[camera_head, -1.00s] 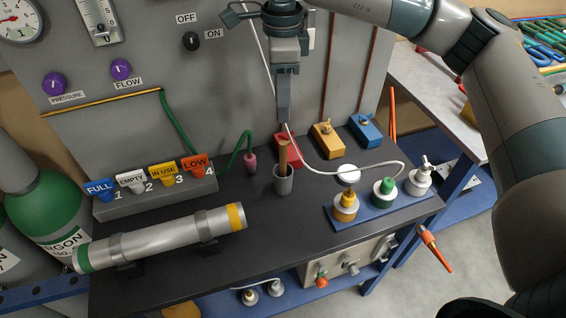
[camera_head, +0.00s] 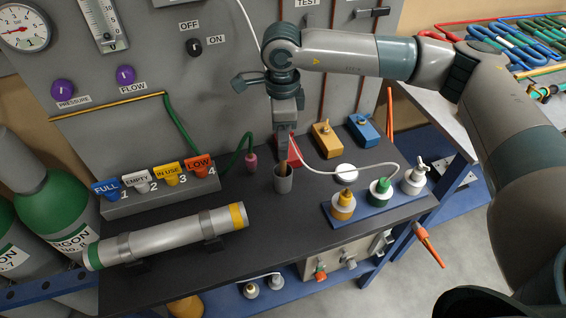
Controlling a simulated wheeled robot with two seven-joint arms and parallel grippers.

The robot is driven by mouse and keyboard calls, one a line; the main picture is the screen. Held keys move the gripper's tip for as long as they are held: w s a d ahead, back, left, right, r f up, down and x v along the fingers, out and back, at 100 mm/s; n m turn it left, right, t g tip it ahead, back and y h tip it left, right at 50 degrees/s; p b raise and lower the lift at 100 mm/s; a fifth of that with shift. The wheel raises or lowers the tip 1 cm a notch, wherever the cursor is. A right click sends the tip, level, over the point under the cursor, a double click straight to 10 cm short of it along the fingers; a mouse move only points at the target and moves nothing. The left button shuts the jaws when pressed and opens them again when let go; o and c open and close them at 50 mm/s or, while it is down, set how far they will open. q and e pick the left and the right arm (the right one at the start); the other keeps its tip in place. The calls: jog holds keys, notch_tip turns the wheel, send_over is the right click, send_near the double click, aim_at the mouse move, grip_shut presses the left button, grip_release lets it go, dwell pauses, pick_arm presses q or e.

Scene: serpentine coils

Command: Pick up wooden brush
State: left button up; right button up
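The wooden brush (camera_head: 283,168) stands upright in a small grey cup (camera_head: 283,184) near the middle of the dark bench. Only a short brown piece of it shows between the cup rim and my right gripper. My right gripper (camera_head: 284,154) points straight down over the cup, with its fingertips at the upper part of the brush. The fingers appear edge-on and hide the brush's top, so I cannot tell whether they are open or closed around it. My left gripper is not in view.
A white cable runs behind the gripper to a blue rack (camera_head: 375,209) of capped fittings on the right. Red, yellow (camera_head: 327,141) and blue blocks stand behind. A silver cylinder (camera_head: 165,236) lies at front left, below a row of labelled tags. The bench panel rises behind.

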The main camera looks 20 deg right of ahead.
aim_at(283, 176)
jog(key=shift+s+f+p, duration=0.1)
jog(key=shift+f+p, duration=0.25)
jog(key=shift+p, duration=0.05)
jog(key=f+p, duration=0.1)
jog(key=f, duration=0.1)
jog(key=f+p, duration=0.1)
jog(key=shift+s+f, duration=0.2)
jog(key=shift+f, duration=0.6)
grip_shut()
